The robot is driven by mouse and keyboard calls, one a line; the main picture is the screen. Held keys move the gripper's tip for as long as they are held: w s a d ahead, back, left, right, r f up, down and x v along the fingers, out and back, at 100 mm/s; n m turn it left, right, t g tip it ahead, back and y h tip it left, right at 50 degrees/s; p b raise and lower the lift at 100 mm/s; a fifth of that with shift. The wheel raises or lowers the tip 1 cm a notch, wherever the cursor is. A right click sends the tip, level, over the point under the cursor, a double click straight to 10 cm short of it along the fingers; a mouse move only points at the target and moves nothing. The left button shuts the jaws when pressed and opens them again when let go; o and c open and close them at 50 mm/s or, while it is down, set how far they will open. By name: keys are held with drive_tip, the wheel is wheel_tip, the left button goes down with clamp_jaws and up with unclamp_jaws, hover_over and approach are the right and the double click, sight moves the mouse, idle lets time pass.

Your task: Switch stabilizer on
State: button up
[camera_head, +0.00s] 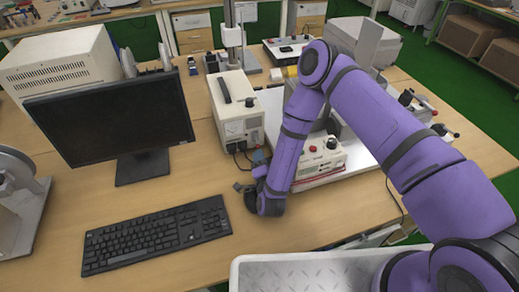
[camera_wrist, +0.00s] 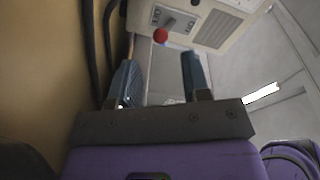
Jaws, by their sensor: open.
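The stabilizer, likely the cream box (camera_head: 228,88) with a black handle and a front panel, stands on the table left of my arm in the head view. In the wrist view a light panel (camera_wrist: 215,28) shows upside down, with a small switch (camera_wrist: 168,22) between OFF and ON marks. The switch's setting is too small to tell. A round red knob (camera_wrist: 160,36) shows just below it. My gripper (camera_wrist: 160,78) is open and empty, its two dark fingers pointing toward the panel and apart from it. In the head view my gripper (camera_head: 244,187) is low over the table, in front of the box.
Dark cables (camera_wrist: 92,50) run along the left in the wrist view. A monitor (camera_head: 115,100) and keyboard (camera_head: 157,234) stand to the left. A white device with red knobs (camera_head: 322,160) stands behind my arm. A metal tray (camera_head: 300,270) is at the front.

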sight(257, 142)
drive_tip(key=shift+w+a, duration=0.2)
drive_tip(key=shift+w, duration=1.1)
drive_tip(key=shift+w+a, duration=0.15)
drive_tip(key=shift+w, duration=1.1)
drive_tip(key=shift+c, duration=0.3)
clamp_jaws()
